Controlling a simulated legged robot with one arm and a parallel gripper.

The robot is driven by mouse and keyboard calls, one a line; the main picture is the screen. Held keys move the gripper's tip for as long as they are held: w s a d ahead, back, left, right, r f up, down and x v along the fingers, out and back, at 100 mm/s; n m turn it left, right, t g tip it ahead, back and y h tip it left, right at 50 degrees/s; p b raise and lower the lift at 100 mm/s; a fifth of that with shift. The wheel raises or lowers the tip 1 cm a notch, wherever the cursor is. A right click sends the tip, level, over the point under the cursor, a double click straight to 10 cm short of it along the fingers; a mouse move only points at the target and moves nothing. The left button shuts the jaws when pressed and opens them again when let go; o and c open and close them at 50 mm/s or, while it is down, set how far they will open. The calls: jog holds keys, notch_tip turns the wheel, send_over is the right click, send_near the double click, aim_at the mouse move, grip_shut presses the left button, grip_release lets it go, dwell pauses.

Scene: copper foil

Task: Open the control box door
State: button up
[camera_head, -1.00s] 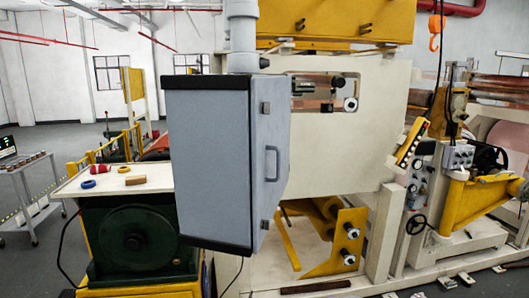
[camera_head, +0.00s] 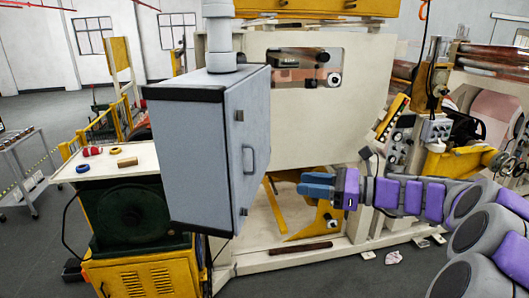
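The control box (camera_head: 195,160) is a grey-blue cabinet with black edges, hanging on a grey pipe in the middle left of the head view. Its door (camera_head: 250,120) faces right and looks shut. A grey loop handle (camera_head: 249,159) is on the door, with small dark hinges or latches above and below it. My gripper (camera_head: 303,184) has blue fingers and points left, to the right of the door and a little lower than the handle. It is apart from the handle and seems to hold nothing. Whether its fingers are open cannot be made out.
A cream machine panel (camera_head: 330,115) stands behind the box and my gripper. A yellow bracket (camera_head: 322,221) lies below my gripper. A white-topped table (camera_head: 110,172) with rolls of tape is at left. Free air lies between gripper and door.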

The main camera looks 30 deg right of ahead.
jog(key=d+r+m+t, duration=0.1)
jog(key=d+r, duration=0.1)
jog(key=d, duration=0.2)
jog(key=x, duration=1.7)
jog(key=shift+t+h, duration=0.3)
jog(key=shift+h, duration=0.1)
jog(key=shift+d, duration=0.15)
jog(key=shift+c, duration=0.3)
jog(key=c, duration=0.5)
grip_shut()
